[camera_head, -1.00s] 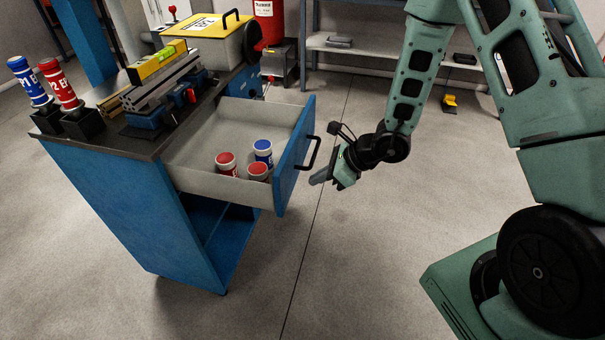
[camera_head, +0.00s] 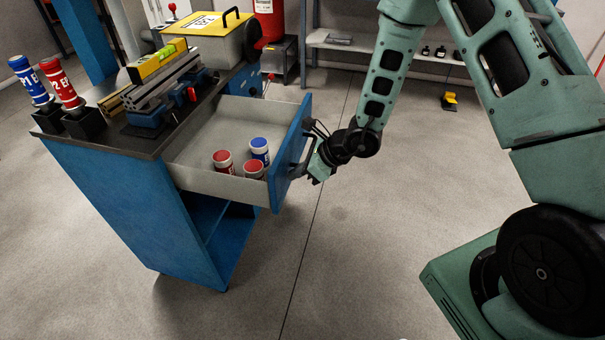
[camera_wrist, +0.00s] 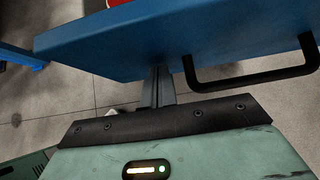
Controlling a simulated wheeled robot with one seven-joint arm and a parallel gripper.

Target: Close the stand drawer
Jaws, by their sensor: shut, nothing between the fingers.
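The stand (camera_head: 110,190) is a blue cabinet with a dark top at the left of the head view. Its drawer (camera_head: 222,183) is pulled out, with a blue front (camera_head: 288,160) and a black handle (camera_wrist: 255,80). Two red-capped cylinders (camera_head: 223,160) and a blue-capped one (camera_head: 260,148) stand inside it. My gripper (camera_head: 303,170) is at the outer face of the drawer front, by the handle. In the wrist view, the shut fingers (camera_wrist: 157,85) reach the blue front left of the handle; I cannot tell if they touch it. The fingertips are partly hidden in the head view.
On the stand top are a vise (camera_head: 150,118) with a yellow level, a yellow-lidded box (camera_head: 210,35), and blue and red cylinders (camera_head: 62,85) in black holders. A shelf (camera_head: 400,50) stands at the back. The floor right of the drawer (camera_head: 370,250) is clear.

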